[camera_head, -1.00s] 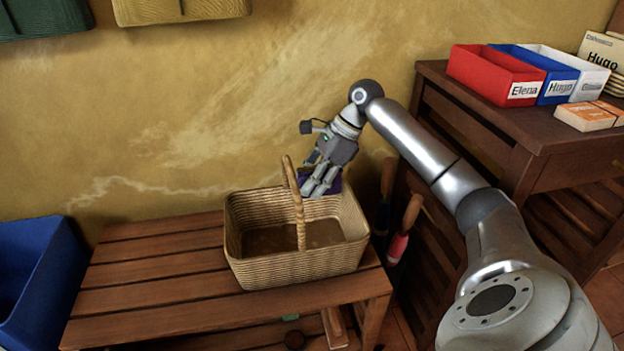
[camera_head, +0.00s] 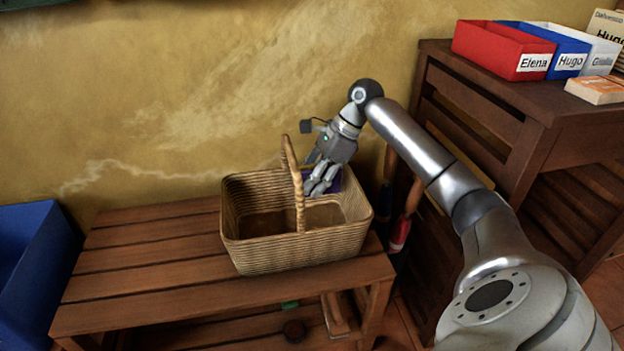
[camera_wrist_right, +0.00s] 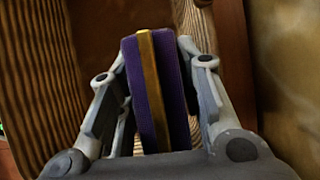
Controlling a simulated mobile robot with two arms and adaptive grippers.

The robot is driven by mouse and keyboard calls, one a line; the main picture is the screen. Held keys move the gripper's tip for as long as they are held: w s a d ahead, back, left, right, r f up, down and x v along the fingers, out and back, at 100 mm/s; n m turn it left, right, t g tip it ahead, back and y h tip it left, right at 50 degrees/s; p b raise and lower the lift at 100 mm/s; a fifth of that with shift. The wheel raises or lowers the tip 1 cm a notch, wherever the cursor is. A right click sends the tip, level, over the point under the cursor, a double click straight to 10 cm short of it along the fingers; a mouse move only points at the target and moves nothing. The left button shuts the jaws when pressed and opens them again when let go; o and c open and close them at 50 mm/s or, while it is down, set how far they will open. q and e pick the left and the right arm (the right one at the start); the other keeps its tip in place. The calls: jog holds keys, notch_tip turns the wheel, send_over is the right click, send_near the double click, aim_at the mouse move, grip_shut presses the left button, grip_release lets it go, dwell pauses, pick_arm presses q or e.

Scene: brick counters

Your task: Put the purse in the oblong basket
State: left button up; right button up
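The oblong wicker basket (camera_head: 296,249) stands on a slatted wooden bench, its handle arching over the middle. My right gripper (camera_head: 318,191) is at the right half of the basket, its fingers at the height of the rim near the back wall. The purple purse (camera_head: 335,181) shows partly behind the fingers. In the right wrist view the purse (camera_wrist_right: 158,92), purple with a yellow-brown strip, sits between the two fingers (camera_wrist_right: 158,105), and the woven basket wall (camera_wrist_right: 45,70) is beside it. The fingers appear closed on its sides. My left gripper is not in view.
The bench (camera_head: 150,262) has bare slats left of the basket. A blue bin (camera_head: 32,262) stands at the left. A dark wooden cabinet (camera_head: 490,110) at the right carries red (camera_head: 500,48), blue and white boxes. Red-handled tools (camera_head: 402,228) stand between bench and cabinet.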

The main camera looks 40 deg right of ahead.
jog(key=o, duration=0.5)
jog(key=shift+c, duration=0.2)
notch_tip(320, 180, up, 10)
dwell(0.7)
